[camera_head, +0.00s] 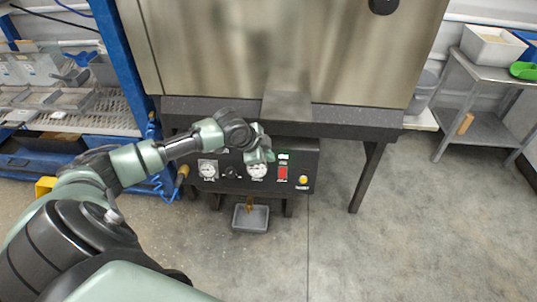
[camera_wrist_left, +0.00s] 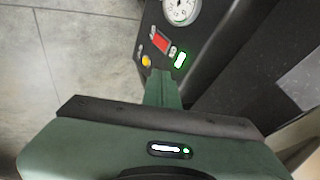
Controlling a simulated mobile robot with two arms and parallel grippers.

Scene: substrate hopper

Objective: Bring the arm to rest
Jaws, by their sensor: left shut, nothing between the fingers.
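My left arm reaches in from the left in the head view. Its gripper (camera_head: 263,154) is in front of the black control panel (camera_head: 307,158) below the steel hopper (camera_head: 210,50). The gripper is shut with nothing in it. In the left wrist view the green gripper body (camera_wrist_left: 165,92) points toward the panel, close to a yellow button (camera_wrist_left: 146,61), a red switch (camera_wrist_left: 160,43) and a lit green display (camera_wrist_left: 180,60). Whether the fingertips touch the panel cannot be told. My right gripper is not in view.
A grey tray (camera_head: 251,218) sits on the floor below the panel. A hopper leg (camera_head: 366,178) stands right of it. A blue rack (camera_head: 118,60) with metal shelves is at the left. A metal cart (camera_head: 486,128) is at the right. The floor at right centre is clear.

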